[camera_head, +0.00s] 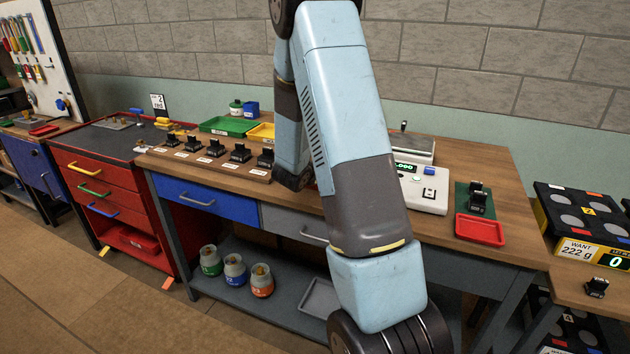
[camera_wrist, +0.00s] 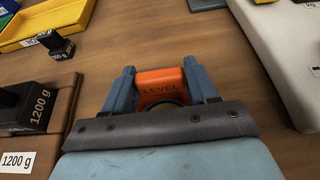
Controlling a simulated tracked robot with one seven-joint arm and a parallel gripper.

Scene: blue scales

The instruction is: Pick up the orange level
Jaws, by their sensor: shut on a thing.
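The orange level (camera_wrist: 163,86) shows in the wrist view, with its name printed on its face. My gripper (camera_wrist: 163,82) has one blue finger on each side of it and is shut on it, over the wooden bench top (camera_wrist: 150,30). I cannot tell whether the level still touches the wood. In the head view my arm hides the gripper and the level.
A white scale (camera_head: 424,187) stands right of the gripper, with a red tray (camera_head: 480,230) beyond it. A rack of black weights (camera_head: 229,168) is at the left. Green (camera_head: 228,126) and yellow (camera_head: 262,134) trays sit at the back.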

